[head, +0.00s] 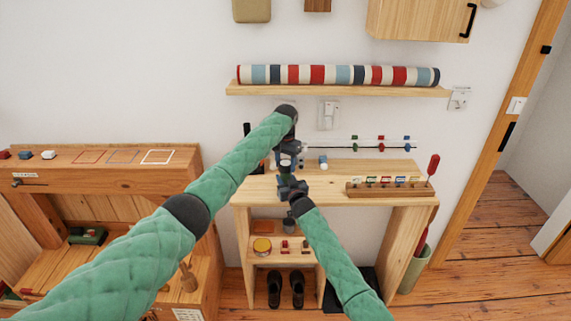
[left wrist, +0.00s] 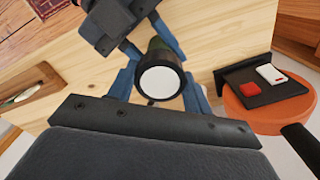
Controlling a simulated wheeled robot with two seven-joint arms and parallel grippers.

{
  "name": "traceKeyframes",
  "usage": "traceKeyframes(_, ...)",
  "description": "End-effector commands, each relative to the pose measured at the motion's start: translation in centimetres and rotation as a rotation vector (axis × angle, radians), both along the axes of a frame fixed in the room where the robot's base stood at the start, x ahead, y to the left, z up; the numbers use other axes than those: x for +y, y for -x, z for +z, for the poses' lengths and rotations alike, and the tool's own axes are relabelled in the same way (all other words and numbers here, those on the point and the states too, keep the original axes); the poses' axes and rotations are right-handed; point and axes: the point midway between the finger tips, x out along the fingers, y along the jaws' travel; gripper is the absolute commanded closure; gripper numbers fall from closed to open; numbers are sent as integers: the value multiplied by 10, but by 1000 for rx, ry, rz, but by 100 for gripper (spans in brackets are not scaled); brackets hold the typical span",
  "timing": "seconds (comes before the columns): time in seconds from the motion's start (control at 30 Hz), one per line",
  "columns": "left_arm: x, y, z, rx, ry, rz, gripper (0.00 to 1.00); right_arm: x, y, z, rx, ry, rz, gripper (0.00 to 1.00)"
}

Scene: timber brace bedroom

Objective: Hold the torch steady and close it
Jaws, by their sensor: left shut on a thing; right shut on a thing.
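The torch (left wrist: 160,82) shows in the left wrist view as a dark round body with a pale white disc at the end facing the camera. My left gripper (left wrist: 160,97) has its blue fingers on both sides of it and is shut on it. My right gripper (left wrist: 150,38) is beyond, at the torch's far part, also shut on it. In the head view the left gripper (head: 290,150) is just above the right gripper (head: 288,183), over the front of the wooden table (head: 322,184). There the torch is mostly hidden by the grippers. Whether its parts touch cannot be told.
A wooden rack with coloured clips (head: 388,189) and a red-handled tool (head: 432,166) stand on the table's right. A rod with coloured clips (head: 375,146) is behind. A shelf (head: 335,89) holds a striped roll (head: 340,75). A workbench (head: 100,167) stands left.

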Motion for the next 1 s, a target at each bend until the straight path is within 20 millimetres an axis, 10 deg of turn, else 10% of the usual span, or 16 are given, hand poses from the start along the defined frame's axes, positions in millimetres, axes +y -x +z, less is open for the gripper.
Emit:
traceKeyframes(0.6, 1, -2, 1, -4, 1, -876, 77, 1, 1, 0, 0, 1, 2, 100)
traceKeyframes(0.8, 1, -2, 1, -5, 1, -932, 77, 1, 1, 0, -1, 1, 2, 100)
traceKeyframes(0.83, 1, -2, 1, -5, 1, -931, 46, 1, 1, 0, -1, 1, 2, 100)
traceKeyframes(1.0, 1, -1, 0, -3, 2, -930, 25, 1, 1, -1, 0, 0, 1, 100)
